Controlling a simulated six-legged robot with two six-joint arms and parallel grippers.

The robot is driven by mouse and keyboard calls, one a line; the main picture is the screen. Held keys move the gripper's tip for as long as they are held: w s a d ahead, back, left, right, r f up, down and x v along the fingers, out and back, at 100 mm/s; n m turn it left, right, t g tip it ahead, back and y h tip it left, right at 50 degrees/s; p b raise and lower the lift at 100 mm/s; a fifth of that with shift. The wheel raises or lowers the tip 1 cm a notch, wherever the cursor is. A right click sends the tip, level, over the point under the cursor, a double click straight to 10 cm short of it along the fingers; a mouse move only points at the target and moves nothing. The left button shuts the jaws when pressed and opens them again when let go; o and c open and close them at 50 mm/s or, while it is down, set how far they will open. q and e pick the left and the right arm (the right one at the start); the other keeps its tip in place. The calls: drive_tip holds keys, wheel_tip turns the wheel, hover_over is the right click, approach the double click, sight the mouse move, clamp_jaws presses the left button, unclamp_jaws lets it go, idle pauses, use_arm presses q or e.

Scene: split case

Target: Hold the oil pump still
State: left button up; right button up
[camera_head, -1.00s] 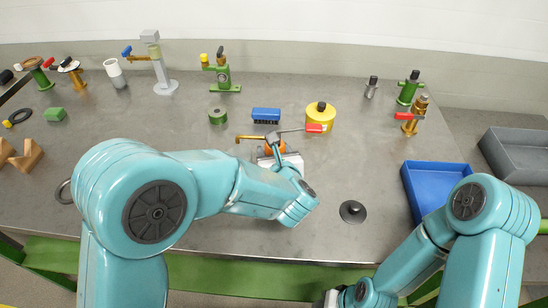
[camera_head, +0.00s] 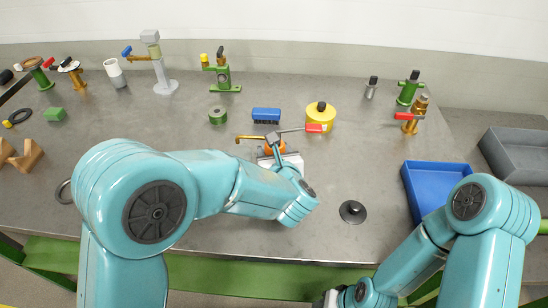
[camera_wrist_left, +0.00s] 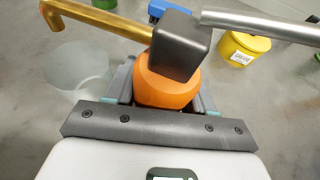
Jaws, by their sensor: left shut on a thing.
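The oil pump (camera_head: 268,150) has an orange body, a dark block on top, a brass spout to the left and a grey lever with a red end to the right. In the left wrist view its orange body (camera_wrist_left: 165,88) sits between the fingers of my left gripper (camera_wrist_left: 163,100), which is shut on it. In the head view my left gripper (camera_head: 279,157) is partly hidden by my own wrist. The pump's base is hidden. My right arm is at the lower right; its fingers are out of view.
A blue brush (camera_head: 266,115), a yellow can (camera_head: 320,118) and a green cylinder (camera_head: 217,117) stand behind the pump. A black disc with a knob (camera_head: 353,211) and a blue tray (camera_head: 432,190) lie to the right. The front middle of the metal table is mostly clear.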

drive_tip(key=shift+f, duration=0.25)
drive_tip(key=shift+c, duration=0.3)
clamp_jaws()
idle(1.5)
